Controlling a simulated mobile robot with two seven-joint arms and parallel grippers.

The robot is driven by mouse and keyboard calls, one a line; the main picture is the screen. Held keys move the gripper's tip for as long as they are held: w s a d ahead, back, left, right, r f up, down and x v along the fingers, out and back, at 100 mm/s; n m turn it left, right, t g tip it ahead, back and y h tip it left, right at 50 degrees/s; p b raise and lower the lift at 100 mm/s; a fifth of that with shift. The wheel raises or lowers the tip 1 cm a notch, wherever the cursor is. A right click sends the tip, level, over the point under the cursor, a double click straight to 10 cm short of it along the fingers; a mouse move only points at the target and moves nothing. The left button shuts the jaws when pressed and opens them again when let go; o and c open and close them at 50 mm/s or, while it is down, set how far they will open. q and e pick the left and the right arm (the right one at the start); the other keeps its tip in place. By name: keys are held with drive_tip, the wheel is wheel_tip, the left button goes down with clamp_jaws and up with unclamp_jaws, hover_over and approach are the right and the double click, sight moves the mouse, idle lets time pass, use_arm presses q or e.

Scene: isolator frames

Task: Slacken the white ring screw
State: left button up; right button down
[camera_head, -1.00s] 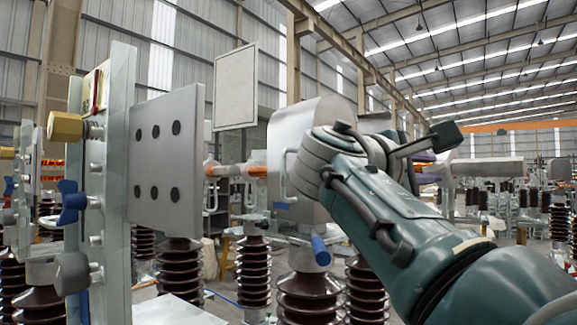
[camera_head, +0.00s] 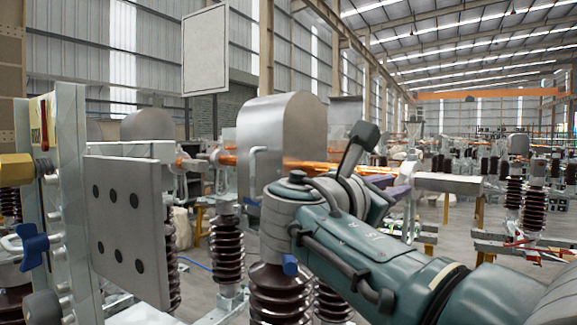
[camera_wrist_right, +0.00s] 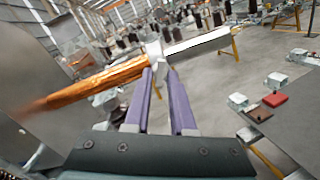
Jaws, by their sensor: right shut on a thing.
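My right gripper (camera_wrist_right: 161,73) shows in the wrist view as two long purple fingers, slightly apart. Their tips are closed on a small pale piece, the white ring screw (camera_wrist_right: 155,50), at the end of an orange bar (camera_wrist_right: 100,86). The tips hide part of it, and its ring shape is too blurred to make out. In the head view my green right arm comes in from the lower right, and the purple right gripper (camera_head: 407,174) is partly hidden behind its wrist. The screw cannot be told apart there. My left gripper is not in view.
A grey rounded metal housing (camera_head: 282,128) stands close beside my right wrist. A grey plate with dark holes (camera_head: 128,222), a blue knob (camera_head: 32,245) and a yellow knob (camera_head: 15,169) are at the left. Brown ribbed insulators (camera_head: 227,245) stand below.

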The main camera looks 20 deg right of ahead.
drive_tip(key=n+p, duration=0.1)
drive_tip(key=n, duration=0.1)
drive_tip(key=n+p, duration=0.2)
drive_tip(key=shift+r+n, duration=0.2)
drive_tip(key=shift+n, duration=0.1)
drive_tip(key=n+p, duration=0.2)
drive_tip(key=n, duration=0.2)
drive_tip(key=shift+s+d+n+p, duration=0.1)
drive_tip(key=shift+n+p, duration=0.2)
drive_tip(key=n+p, duration=0.1)
drive_tip(key=n, duration=0.3)
drive_tip(key=shift+f+n, duration=0.1)
drive_tip(key=shift+n, duration=0.2)
drive_tip(key=shift+n+p, duration=0.45)
drive_tip(key=shift+n, duration=1.65)
drive_tip(key=c, duration=0.8)
unclamp_jaws()
drive_tip(key=shift+o, duration=0.2)
drive_tip(key=shift+s, duration=0.1)
